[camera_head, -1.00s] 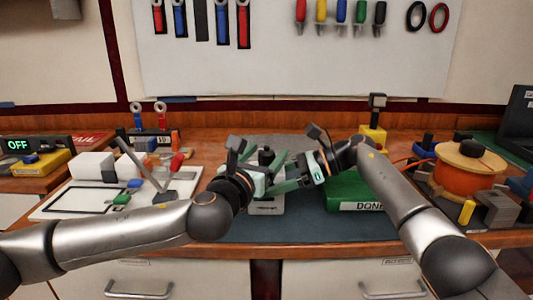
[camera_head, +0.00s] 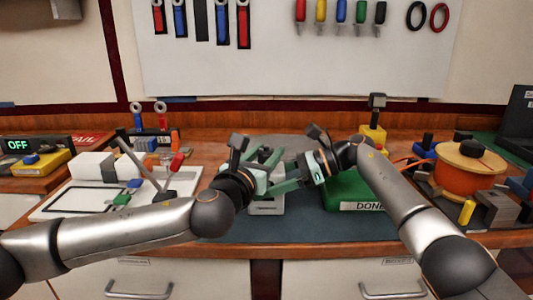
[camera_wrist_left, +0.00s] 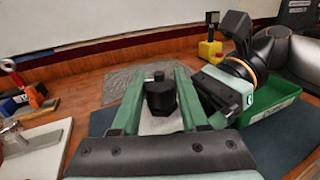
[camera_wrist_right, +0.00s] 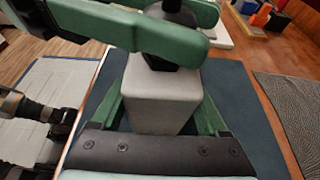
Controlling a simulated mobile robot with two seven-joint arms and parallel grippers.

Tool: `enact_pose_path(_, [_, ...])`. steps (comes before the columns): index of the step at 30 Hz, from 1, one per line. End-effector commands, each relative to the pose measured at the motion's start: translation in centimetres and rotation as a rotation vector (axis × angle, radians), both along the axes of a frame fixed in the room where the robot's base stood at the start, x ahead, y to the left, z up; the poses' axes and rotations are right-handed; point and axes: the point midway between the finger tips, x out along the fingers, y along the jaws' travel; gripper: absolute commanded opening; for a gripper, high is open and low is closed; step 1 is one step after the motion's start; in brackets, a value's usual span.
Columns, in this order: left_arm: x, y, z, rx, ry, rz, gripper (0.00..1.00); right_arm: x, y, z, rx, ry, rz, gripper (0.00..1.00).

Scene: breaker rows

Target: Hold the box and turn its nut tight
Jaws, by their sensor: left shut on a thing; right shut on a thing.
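The box (camera_head: 268,206) is a small light grey block standing upright on the dark mat at the middle of the bench. In the right wrist view the box (camera_wrist_right: 160,100) sits between the green fingers of my right gripper (camera_head: 284,183), which is shut on its sides. The black nut (camera_wrist_left: 161,98) sits on top of the box on an upright stud. My left gripper (camera_head: 278,163) is shut on the nut from the left, above the right fingers. Its fingers partly hide the nut in the right wrist view.
A green tray (camera_head: 352,190) marked DONE stands just right of the box. A white board with a lever (camera_head: 160,190) lies at the left, under my left arm. An orange spool (camera_head: 468,173) stands at the right. The mat's front part (camera_head: 240,228) is clear.

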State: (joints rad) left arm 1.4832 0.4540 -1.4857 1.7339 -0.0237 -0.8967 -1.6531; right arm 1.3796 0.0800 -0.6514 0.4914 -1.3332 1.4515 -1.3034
Motion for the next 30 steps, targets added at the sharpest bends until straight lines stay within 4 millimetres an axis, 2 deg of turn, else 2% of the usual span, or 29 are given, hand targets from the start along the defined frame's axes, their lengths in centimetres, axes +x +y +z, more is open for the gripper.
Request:
enact_pose_path(3, [0.01, 0.04, -0.03, 0.0, 0.001, 0.001, 0.0, 0.01, -0.01, 0.01, 0.001, 0.0, -0.001, 0.0])
enact_pose_path(10, [0.08, 0.12, -0.06, 0.001, 0.002, -0.014, 0.0, 0.02, -0.01, 0.02, 0.001, 0.0, -0.001, 0.0])
enact_pose_path(21, [0.15, 0.11, -0.06, 0.001, 0.003, -0.221, 0.0, -0.01, 0.01, 0.02, 0.001, -0.001, 0.0, 0.0])
enact_pose_path(30, [0.04, 0.06, -0.1, 0.001, 0.004, -0.28, 0.0, -0.02, 0.02, 0.02, 0.0, -0.001, 0.001, 0.0])
